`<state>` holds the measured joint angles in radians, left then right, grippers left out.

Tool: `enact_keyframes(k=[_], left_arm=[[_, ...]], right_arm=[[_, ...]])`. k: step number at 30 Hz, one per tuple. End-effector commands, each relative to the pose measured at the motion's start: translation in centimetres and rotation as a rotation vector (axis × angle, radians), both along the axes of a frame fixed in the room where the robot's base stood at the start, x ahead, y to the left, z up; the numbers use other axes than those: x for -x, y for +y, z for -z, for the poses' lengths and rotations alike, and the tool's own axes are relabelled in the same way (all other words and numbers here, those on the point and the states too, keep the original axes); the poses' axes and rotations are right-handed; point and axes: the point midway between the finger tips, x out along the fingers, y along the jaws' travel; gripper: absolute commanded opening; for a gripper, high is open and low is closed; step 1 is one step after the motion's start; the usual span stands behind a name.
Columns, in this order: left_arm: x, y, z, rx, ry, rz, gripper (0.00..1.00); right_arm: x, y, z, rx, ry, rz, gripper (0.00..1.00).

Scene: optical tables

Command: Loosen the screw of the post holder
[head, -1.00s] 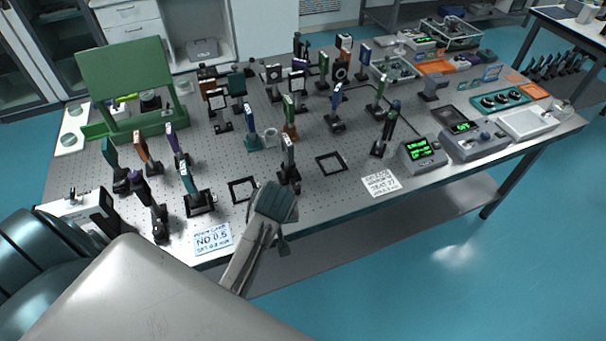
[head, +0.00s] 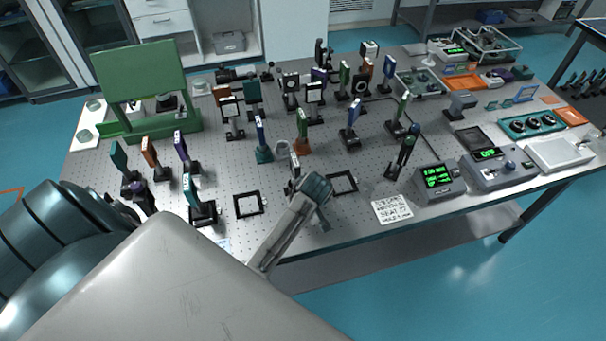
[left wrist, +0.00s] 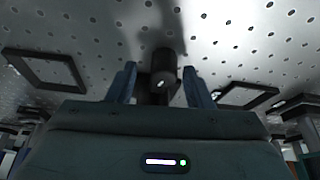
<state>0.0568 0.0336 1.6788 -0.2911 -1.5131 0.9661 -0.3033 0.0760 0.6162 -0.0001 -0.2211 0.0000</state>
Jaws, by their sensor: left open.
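My left gripper (head: 307,186) reaches over the front edge of the table to a mounted optic on a dark post holder (head: 291,188). In the head view the gripper body hides much of the holder's base. In the left wrist view the open fingers of my left gripper (left wrist: 160,88) stand apart, one on each side of the dark post holder. The round dark screw head (left wrist: 163,62) shows between and just beyond them. I cannot tell whether either finger touches it. My right gripper is not in view.
Flat black frames lie left (head: 250,204) and right (head: 342,183) of the holder. Several mounted optics stand close behind and to the left. A paper note (head: 392,208) and a meter with a green display (head: 438,181) are at the right front.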

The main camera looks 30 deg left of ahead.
Motion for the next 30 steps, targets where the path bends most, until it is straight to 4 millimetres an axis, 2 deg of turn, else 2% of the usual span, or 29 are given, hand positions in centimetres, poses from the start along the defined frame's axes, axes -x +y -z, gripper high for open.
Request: enact_keyframes(k=[1,2,5,8,12,15,19,30], left_arm=[[0.0,0.2,0.3,-0.001,0.003,0.000,0.46],[-0.1,0.2,0.5,-0.001,0.001,0.000,0.46],[-0.1,0.3,0.9,-0.001,0.001,0.000,0.46],[-0.2,0.3,1.0,0.000,0.000,-0.001,0.46],[-0.2,0.3,0.9,0.000,0.000,-0.001,0.46],[-0.2,0.3,0.9,0.000,0.000,0.000,0.28],[-0.2,0.3,0.9,0.000,0.000,0.000,0.03],[-0.2,0.3,0.9,0.001,-0.001,0.134,0.02]], right_arm=[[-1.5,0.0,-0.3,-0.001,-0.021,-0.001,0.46],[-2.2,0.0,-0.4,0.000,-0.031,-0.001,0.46],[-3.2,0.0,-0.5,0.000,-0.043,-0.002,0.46],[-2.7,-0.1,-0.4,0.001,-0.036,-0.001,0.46],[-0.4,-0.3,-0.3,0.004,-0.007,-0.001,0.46],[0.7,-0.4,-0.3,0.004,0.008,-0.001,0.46],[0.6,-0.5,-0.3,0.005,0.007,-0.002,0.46],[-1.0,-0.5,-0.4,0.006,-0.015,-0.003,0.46]])
